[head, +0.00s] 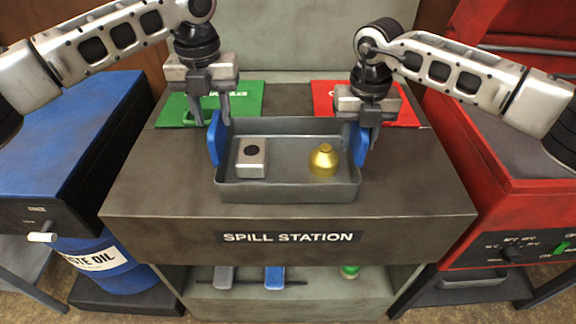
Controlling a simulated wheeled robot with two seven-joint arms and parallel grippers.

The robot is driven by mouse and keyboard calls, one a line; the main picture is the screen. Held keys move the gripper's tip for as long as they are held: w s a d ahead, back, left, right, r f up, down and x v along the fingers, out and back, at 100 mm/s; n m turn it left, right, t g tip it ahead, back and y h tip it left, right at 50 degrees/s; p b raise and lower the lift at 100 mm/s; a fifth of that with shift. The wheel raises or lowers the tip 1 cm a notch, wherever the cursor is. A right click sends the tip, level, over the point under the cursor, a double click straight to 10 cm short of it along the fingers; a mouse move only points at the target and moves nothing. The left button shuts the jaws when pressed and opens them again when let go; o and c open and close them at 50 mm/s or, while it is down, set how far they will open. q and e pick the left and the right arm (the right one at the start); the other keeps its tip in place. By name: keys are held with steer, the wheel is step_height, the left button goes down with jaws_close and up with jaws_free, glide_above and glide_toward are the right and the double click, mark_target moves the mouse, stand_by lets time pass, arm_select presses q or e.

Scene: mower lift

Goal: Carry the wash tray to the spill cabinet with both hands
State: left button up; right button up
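The grey wash tray (288,190) sits level on top of the dark spill cabinet (150,195), which is labelled SPILL STATION. Inside the tray are a small silvery block with a dark round top (251,160) at the left and a brass dome-shaped piece (323,162) at the right. The tray has a blue left handle (214,140) and a blue right handle (361,146). My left gripper (212,118) points down at the left handle, its fingers apart on either side of it. My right gripper (362,135) does the same at the right handle, fingers apart.
A green mat (245,95) and a red mat (325,100) lie behind the tray. A blue-topped unit (80,120) with a waste oil drum (100,265) stands left, a red machine (490,190) right. The cabinet top is clear beside the tray. Small items lie on the lower shelf (310,300).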

arm_select(q)
step_height(320, 180, up, 5)
steer(key=shift+r, duration=0.35)
arm_select(e)
steer(key=shift+r, duration=0.15)
step_height(320, 180, up, 12)
steer(key=shift+f, duration=0.1)
stand_by(0.4)
